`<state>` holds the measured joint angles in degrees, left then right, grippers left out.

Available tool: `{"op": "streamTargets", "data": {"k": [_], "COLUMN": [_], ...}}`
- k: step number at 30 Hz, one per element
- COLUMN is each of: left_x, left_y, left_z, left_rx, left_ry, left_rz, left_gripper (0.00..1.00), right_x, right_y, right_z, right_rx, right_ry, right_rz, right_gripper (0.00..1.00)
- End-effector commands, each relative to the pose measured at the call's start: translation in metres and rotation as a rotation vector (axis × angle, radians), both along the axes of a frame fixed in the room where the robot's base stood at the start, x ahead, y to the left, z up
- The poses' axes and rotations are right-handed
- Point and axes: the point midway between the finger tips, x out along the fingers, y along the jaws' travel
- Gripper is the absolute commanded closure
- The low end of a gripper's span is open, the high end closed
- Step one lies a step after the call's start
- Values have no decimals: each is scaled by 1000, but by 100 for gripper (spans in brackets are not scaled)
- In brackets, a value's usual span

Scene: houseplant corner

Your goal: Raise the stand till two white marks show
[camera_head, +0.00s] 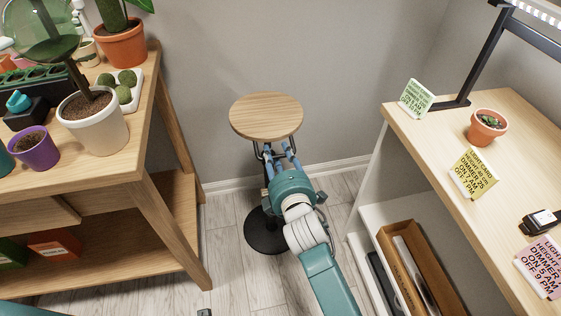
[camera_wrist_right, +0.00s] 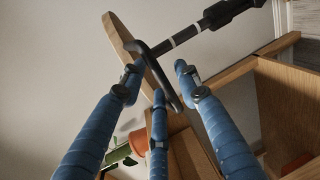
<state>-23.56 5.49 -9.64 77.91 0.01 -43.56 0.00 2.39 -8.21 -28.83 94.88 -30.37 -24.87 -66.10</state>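The stand has a round wooden top (camera_head: 266,116) and a round black base (camera_head: 266,236) on the floor. In the right wrist view the top (camera_wrist_right: 124,46) shows edge-on, with a black looped handle (camera_wrist_right: 158,72) beneath it. The stand's dark post (camera_wrist_right: 216,18) runs to the upper right and bears pale bands near the top. My right gripper (camera_head: 277,158) is just under the top, its blue fingers reaching around the handle. In the right wrist view the fingers (camera_wrist_right: 158,75) are spread with gaps between them, and none visibly pinches the handle.
A wooden plant bench (camera_head: 140,120) with a white pot (camera_head: 92,122) and other pots stands left. A desk (camera_head: 430,130) with note cards, a small terracotta pot (camera_head: 487,127) and a black lamp (camera_head: 478,60) stands right. The grey wall is close behind the stand.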

Motion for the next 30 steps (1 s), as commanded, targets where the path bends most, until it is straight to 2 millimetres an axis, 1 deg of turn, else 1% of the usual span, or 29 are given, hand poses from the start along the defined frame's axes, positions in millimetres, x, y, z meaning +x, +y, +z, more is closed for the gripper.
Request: {"op": "streamTargets", "data": {"k": [5,12,16,21,30], "left_x": [0,0,0,0,-1], "left_y": [0,0,0,0,0], "left_z": [0,0,0,0,0], "left_rx": [0,0,0,0,0], "left_ry": [1,1,1,1,1], "left_rz": [0,0,0,0,0], "left_gripper": [58,58,58,58,58], "right_x": [-27,-75,-94,-106,-108], "right_y": [-8,-24,-30,-35,-35], "right_z": [4,15,20,24,24], "right_rx": [-1,-2,1,0,1], "right_ry": [1,2,1,-1,-2], "right_rz": [1,0,1,0,0], "right_gripper": [68,68,68,68,68]}}
